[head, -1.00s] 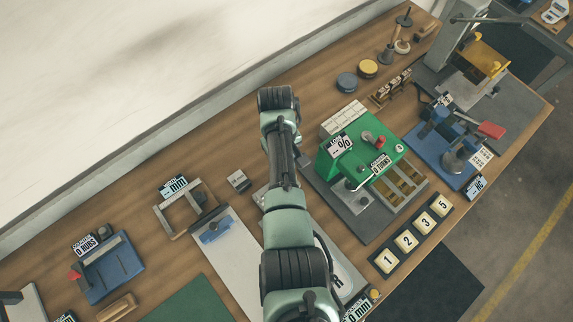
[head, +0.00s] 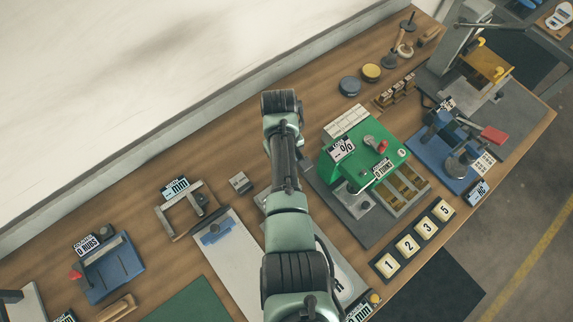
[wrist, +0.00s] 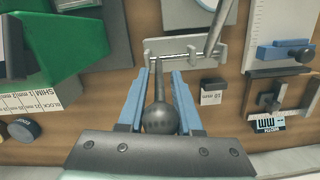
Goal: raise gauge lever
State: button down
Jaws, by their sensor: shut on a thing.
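In the wrist view, a dark ball knob (wrist: 158,118) with a thin tapering stem, apparently the gauge lever's end, sits between the two blue fingers of my gripper (wrist: 158,92). The fingers are shut on the knob, one on each side. The stem points up the picture toward a pale grey bracket plate (wrist: 185,50). A slanted grey rod (wrist: 215,35) stands at that plate's right. In the head view my arm covers the lever and my gripper, so the lever's height cannot be told there.
A green machine (head: 355,150) stands right of my arm; its green body also shows in the wrist view (wrist: 60,45). A small grey block (head: 240,183) lies left of my arm, near a U-shaped frame (head: 185,213) and a clipboard (head: 225,262). Bare wood lies along the wall.

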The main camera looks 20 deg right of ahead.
jog(key=shift+w, duration=0.15)
jog(key=c, duration=0.7)
grip_release()
jog(key=r, duration=0.8)
jog(key=w+r, duration=0.1)
jog(key=r, duration=0.4)
jog(key=shift+w+a, duration=0.1)
jog(key=shift+a, duration=0.1)
jog(key=shift+f, duration=0.1)
